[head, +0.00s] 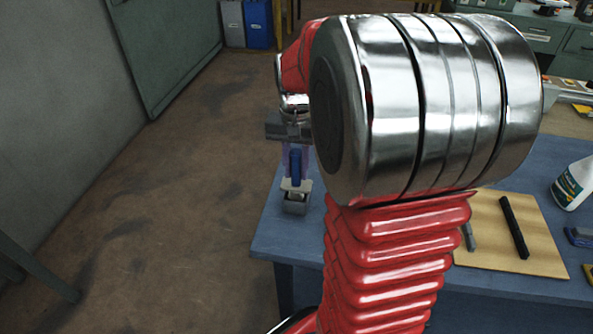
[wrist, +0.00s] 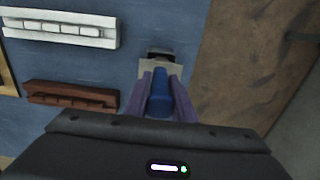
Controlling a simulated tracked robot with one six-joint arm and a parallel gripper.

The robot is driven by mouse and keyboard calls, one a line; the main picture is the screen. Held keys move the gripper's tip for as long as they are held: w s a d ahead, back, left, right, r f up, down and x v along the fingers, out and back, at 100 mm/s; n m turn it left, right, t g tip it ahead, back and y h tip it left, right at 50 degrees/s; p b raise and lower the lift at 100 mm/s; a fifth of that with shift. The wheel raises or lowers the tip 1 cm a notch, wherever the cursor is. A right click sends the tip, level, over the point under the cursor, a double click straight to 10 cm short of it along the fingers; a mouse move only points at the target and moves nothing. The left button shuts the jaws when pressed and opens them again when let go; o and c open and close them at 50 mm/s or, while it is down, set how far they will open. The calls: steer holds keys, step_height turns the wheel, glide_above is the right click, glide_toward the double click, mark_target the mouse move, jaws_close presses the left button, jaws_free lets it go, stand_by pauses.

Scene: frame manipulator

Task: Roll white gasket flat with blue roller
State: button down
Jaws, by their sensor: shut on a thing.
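My gripper (head: 296,152) is shut on the blue handle of the blue roller (head: 295,172), at the left end of the blue table. In the wrist view the purple fingers of my gripper (wrist: 159,84) flank the handle of the roller (wrist: 158,104). The handle is upright in the head view, with a pale bracket and a grey block (head: 296,204) below it. I cannot tell if the roller touches the block. A long white slotted strip (wrist: 60,38) lies left of the roller in the wrist view; I cannot tell if it is the white gasket.
A brown slotted strip (wrist: 72,97) lies near the white one. On the blue table (head: 300,245) are a wooden board (head: 490,250) with a black bar (head: 514,227), and a white bottle (head: 574,184). My arm hides the table's middle. The floor (head: 170,220) lies beyond the left edge.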

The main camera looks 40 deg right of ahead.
mark_target(296, 149)
steer(key=shift+r, duration=2.25)
steer(key=shift+w+d+n, duration=0.1)
steer(key=shift+w+n, duration=0.15)
steer(key=shift+n, duration=0.05)
steer(key=w+a+f+n, duration=0.3)
steer(key=w, duration=0.3)
steer(key=w+a+f+n, duration=0.3)
steer(key=w+a, duration=0.1)
steer(key=w, duration=0.1)
steer(key=w+a+f+n, duration=0.3)
steer(key=a+f, duration=0.4)
steer(key=a, duration=0.6)
steer(key=shift+w+a+f, duration=0.15)
steer(key=shift+w, duration=0.3)
